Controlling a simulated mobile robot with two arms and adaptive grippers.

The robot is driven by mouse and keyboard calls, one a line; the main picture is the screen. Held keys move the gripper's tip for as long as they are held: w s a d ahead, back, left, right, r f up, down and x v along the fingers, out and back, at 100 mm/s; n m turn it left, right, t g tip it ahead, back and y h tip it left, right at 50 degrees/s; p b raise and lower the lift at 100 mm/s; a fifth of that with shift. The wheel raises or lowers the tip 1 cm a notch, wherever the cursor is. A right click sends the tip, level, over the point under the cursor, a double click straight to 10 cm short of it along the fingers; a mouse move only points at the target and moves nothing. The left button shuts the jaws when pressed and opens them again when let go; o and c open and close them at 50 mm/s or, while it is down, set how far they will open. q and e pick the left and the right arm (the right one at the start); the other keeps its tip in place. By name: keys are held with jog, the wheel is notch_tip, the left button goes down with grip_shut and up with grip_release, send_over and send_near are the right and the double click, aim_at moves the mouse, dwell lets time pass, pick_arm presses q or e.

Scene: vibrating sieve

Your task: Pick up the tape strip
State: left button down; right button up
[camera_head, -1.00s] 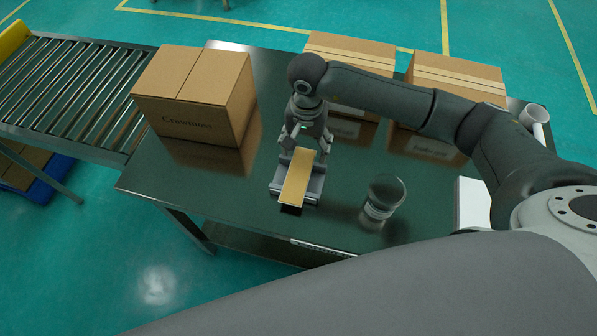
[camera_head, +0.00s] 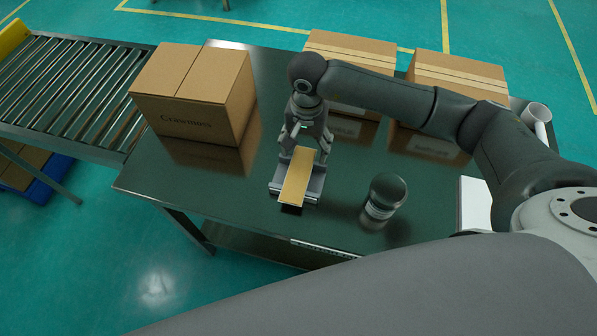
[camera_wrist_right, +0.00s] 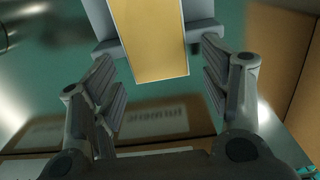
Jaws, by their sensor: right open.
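The tape strip (camera_head: 297,180) is a flat yellow-tan strip lying on a small grey holder (camera_head: 316,190) on the dark table. In the right wrist view the strip (camera_wrist_right: 150,38) comes down from the top edge, and its near end lies between the open fingers. My right gripper (camera_head: 304,146) is open and empty at the far end of the strip. In the wrist view its two fingers (camera_wrist_right: 160,92) stand apart on either side, with no visible contact with the strip. My left gripper is not in view.
The dark table (camera_head: 235,205) holds a cardboard box (camera_head: 195,95) at left and two boxes (camera_head: 350,52) (camera_head: 457,75) behind my right arm. A round dark-lidded jar (camera_head: 383,197) stands right of the holder. A roller conveyor (camera_head: 75,90) adjoins at left.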

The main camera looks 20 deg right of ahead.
jog(key=shift+s, duration=0.15)
jog(key=c, duration=0.7)
jog(key=shift+c, duration=0.2)
